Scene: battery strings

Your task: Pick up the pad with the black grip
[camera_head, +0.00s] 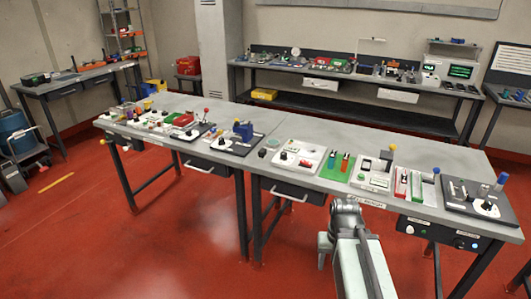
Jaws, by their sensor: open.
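The pad with the black grip cannot be singled out with certainty at this size. On the near bench (265,145), a green pad (338,167) carries two small upright pieces, one dark and one red. To its left, a white panel (301,156) carries a black knob (288,157). To its right, a pale panel (372,178) carries a dark upright block (386,158). My arm reaches up from the bottom right and ends in a grey joint before the bench's front edge. My gripper's fingers are not visible.
A dark board (470,200) with a blue-topped post (501,181) stands at the bench's right end. Two long red and green pieces lie left of it. Another dark board with a blue clamp (243,132) stands mid-bench. The bench top behind the panels is clear.

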